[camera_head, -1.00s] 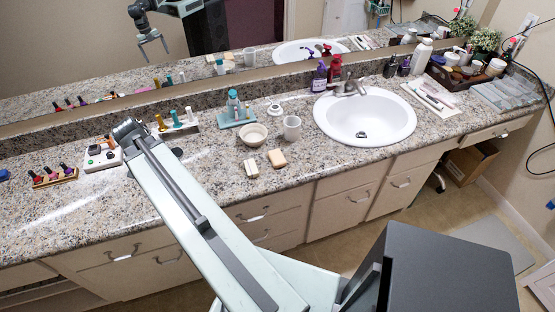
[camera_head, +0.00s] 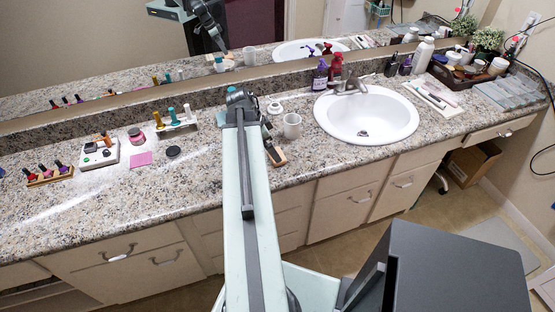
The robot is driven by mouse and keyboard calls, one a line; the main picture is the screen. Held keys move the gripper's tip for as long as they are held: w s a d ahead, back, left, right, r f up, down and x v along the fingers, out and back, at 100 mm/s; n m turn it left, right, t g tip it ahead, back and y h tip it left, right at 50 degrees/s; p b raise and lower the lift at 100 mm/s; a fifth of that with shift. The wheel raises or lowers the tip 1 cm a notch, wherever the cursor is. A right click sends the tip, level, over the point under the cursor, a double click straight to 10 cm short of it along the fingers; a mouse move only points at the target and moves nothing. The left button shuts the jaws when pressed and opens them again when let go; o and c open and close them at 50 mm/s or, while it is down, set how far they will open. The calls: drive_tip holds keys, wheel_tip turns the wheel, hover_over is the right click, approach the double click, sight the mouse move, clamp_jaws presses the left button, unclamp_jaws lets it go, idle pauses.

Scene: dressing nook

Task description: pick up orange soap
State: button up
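The orange soap (camera_head: 280,159) lies on the granite counter in front of the sink's left side, just right of my raised arm. Only part of it shows, because a dark part of my arm's end covers its upper left. My gripper (camera_head: 269,143) is mostly hidden behind my arm, above or beside the soap. I cannot tell whether it touches the soap or how far apart its fingers are. The mirror shows its reflection small and dark.
A white cup (camera_head: 292,126) stands close behind the soap, left of the sink (camera_head: 366,117). A pink square (camera_head: 140,159), a dark round lid (camera_head: 173,152) and a pink jar (camera_head: 136,136) are at left. My arm hides the counter behind it.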

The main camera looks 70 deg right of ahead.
drive_tip(key=b+x, duration=0.4)
drive_tip(key=x, duration=0.1)
drive_tip(key=shift+d+f+b, duration=0.1)
drive_tip(key=shift+f+b, duration=0.05)
drive_tip(key=shift+b, duration=0.2)
drive_tip(key=shift+r, duration=0.2)
drive_tip(key=c, duration=1.5)
wheel_tip(320, 180, up, 10)
drive_tip(key=p, duration=1)
